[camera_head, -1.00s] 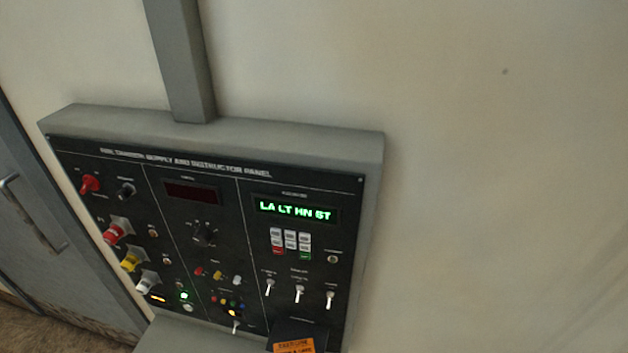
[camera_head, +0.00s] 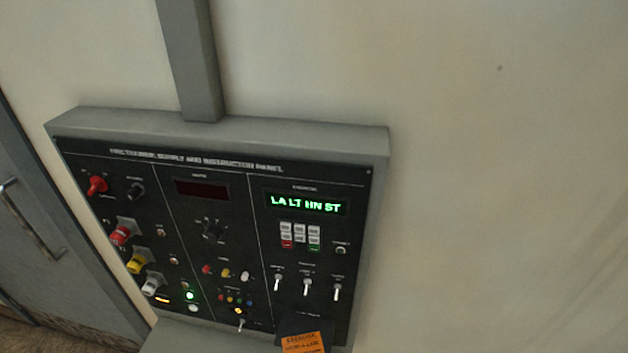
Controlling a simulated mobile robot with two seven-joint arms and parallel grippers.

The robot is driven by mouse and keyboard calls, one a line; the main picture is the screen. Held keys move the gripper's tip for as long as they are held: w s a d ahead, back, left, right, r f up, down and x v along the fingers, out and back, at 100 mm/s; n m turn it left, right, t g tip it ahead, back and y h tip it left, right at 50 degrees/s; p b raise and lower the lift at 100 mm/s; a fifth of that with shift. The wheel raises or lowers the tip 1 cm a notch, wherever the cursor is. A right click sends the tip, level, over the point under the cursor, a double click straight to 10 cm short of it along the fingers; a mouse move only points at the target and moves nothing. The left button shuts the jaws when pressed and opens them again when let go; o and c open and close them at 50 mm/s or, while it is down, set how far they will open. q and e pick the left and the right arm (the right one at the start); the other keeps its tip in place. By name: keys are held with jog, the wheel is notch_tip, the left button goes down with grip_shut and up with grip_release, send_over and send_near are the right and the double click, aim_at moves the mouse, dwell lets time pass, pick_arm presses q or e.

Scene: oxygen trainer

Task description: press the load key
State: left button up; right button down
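The wall-mounted instructor panel (camera_head: 225,170) fills the lower left of the head view. A small keypad (camera_head: 300,233) sits in its right section, with several white keys, a red key (camera_head: 287,244) at lower left and a green key (camera_head: 313,246) at lower right. The key labels are too small to read, so I cannot tell which is the load key. Above the keypad a green lit display (camera_head: 306,204) reads "LA LT HN ST". Neither of my grippers is in view.
Toggle switches (camera_head: 307,287) stand below the keypad. An orange card (camera_head: 302,343) sits at the panel's bottom edge. Red, yellow and white connectors (camera_head: 137,262) protrude on the left. A grey door (camera_head: 40,230) is at far left. The wall at right is bare.

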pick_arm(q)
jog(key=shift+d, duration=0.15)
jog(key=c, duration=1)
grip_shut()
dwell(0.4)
